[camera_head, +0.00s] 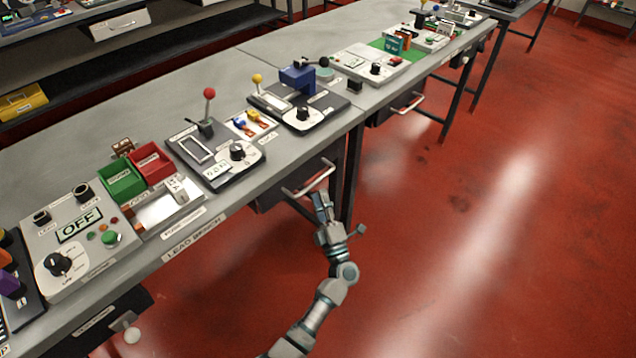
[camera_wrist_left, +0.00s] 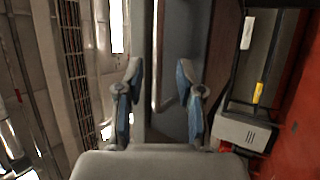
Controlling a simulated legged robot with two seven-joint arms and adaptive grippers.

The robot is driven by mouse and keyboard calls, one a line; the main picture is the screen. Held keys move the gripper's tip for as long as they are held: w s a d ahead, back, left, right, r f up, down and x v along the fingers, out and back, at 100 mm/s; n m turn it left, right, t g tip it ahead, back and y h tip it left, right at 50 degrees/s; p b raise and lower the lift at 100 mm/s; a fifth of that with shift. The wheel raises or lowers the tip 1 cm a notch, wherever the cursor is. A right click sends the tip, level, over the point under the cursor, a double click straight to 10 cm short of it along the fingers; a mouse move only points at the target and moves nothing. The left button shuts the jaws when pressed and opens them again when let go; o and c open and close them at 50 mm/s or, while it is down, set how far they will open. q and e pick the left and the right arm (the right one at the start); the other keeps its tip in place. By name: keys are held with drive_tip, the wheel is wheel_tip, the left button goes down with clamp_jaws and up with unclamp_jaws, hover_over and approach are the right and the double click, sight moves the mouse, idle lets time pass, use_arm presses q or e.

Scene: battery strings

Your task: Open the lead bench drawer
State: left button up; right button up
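The bench with the LEAD BENCH label (camera_head: 195,237) on its front edge runs along the left. Under its right end is a dark drawer (camera_head: 268,194) with a pale bar handle (camera_head: 309,181); the drawer looks shut. My left gripper (camera_head: 321,196) is at this handle, just below its front bar. In the left wrist view the two fingers (camera_wrist_left: 158,75) are open, with a pale bar (camera_wrist_left: 156,60), seemingly the handle, between them and nearer the left finger. I cannot tell whether they touch it. My right gripper is not in view.
A second dark drawer (camera_head: 95,325) with a round knob (camera_head: 132,335) is under the bench at lower left. A bench leg (camera_head: 351,170) stands close to my left gripper. Devices and bins cover the bench top. The red floor (camera_head: 480,230) to the right is clear.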

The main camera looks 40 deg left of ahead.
sight(316, 181)
use_arm(q)
drive_tip(key=shift+x, duration=2.5)
clamp_jaws()
